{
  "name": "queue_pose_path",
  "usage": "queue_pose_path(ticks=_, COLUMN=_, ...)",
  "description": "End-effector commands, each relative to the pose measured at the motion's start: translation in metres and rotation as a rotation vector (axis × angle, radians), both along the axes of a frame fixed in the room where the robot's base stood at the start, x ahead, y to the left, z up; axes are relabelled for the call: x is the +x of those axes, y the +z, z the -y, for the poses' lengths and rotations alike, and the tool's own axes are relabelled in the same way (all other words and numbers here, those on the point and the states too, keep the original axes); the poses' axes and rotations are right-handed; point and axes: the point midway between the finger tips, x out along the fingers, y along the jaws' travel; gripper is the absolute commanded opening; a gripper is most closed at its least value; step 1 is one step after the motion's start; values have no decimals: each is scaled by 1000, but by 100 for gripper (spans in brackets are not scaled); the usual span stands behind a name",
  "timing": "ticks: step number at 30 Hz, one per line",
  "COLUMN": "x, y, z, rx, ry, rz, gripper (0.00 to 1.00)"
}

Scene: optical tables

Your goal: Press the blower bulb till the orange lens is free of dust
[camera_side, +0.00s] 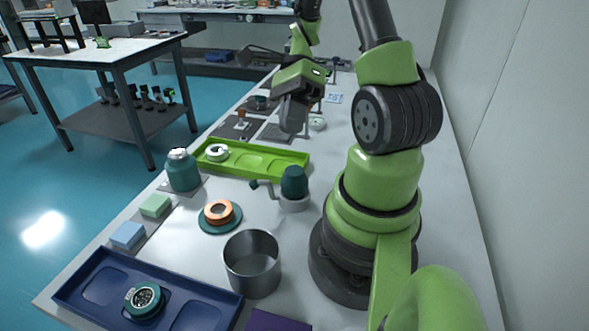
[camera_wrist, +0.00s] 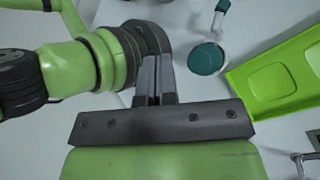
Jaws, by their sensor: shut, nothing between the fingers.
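The blower has a dark teal bulb (camera_side: 294,181) on a pale holder, with its nozzle pointing left. The bulb also shows in the wrist view (camera_wrist: 206,59), to the right of my fingers. The orange lens (camera_side: 219,213) is an orange ring on a teal round base, in front and left of the blower. Whether dust lies on it is too small to tell. My gripper (camera_side: 293,117) is shut and empty, raised above the table behind the bulb and apart from it. Its closed fingers show in the wrist view (camera_wrist: 154,78).
A lime green tray (camera_side: 275,162) holding a white ring lies behind the blower. A teal bottle (camera_side: 183,172) stands at left, near green (camera_side: 155,206) and blue (camera_side: 127,235) blocks. A metal pot (camera_side: 252,265) and a navy tray (camera_side: 197,312) with a teal ring are in front.

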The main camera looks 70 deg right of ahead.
Motion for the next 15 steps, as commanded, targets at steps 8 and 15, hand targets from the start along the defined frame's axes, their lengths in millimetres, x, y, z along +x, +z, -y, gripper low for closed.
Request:
queue_pose_path(ticks=8, x=0, y=-40, z=-1, rx=3, ry=-1, rz=-2, gripper=0)
queue_pose_path(ticks=15, x=0, y=-60, z=0, rx=2, ry=0, rz=-1, gripper=0)
